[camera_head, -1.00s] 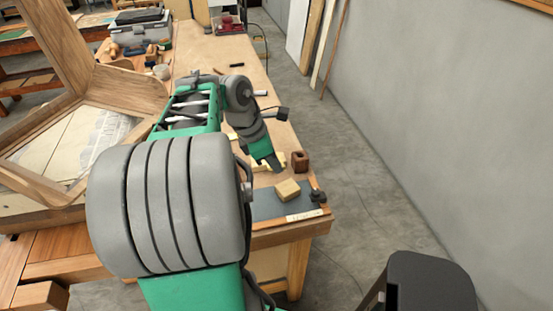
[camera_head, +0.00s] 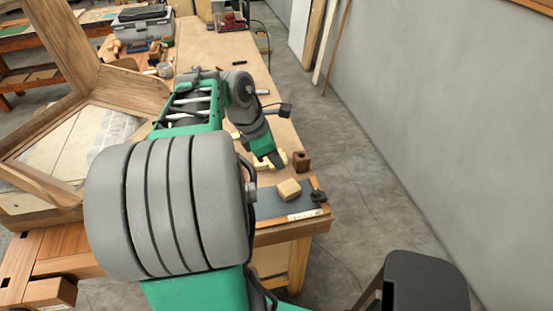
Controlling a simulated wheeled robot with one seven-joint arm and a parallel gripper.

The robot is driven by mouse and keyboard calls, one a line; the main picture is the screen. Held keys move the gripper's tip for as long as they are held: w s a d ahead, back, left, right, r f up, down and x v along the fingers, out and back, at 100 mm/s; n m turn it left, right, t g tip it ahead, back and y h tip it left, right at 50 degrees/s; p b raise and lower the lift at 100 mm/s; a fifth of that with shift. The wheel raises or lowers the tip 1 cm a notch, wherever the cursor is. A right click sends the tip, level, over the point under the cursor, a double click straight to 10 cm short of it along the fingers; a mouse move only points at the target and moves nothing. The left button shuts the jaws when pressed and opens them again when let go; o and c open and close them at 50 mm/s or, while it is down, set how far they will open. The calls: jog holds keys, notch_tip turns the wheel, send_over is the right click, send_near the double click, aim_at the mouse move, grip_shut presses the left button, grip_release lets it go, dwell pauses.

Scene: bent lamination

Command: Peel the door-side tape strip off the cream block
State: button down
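A cream block (camera_head: 289,190) lies on a dark grey mat (camera_head: 268,204) near the front right corner of the workbench. No tape strip can be made out on it at this size. My gripper (camera_head: 277,166) hangs at the end of the green and grey arm, just behind the block and apart from it. Its fingers are small and partly hidden by the arm, so whether they are open or shut does not show. A pale yellow piece (camera_head: 283,158) shows right at the gripper; whether it touches the fingers cannot be told.
A dark brown wooden block (camera_head: 301,161) stands right of my gripper. A black clamp-like piece (camera_head: 318,195) sits at the bench corner, near a white label (camera_head: 304,215). A large wooden frame (camera_head: 60,110) fills the left. The bench (camera_head: 225,52) behind is mostly clear.

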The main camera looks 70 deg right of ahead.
jog(key=shift+r+p, duration=0.3)
jog(key=shift+r+p, duration=0.95)
jog(key=shift+p, duration=0.25)
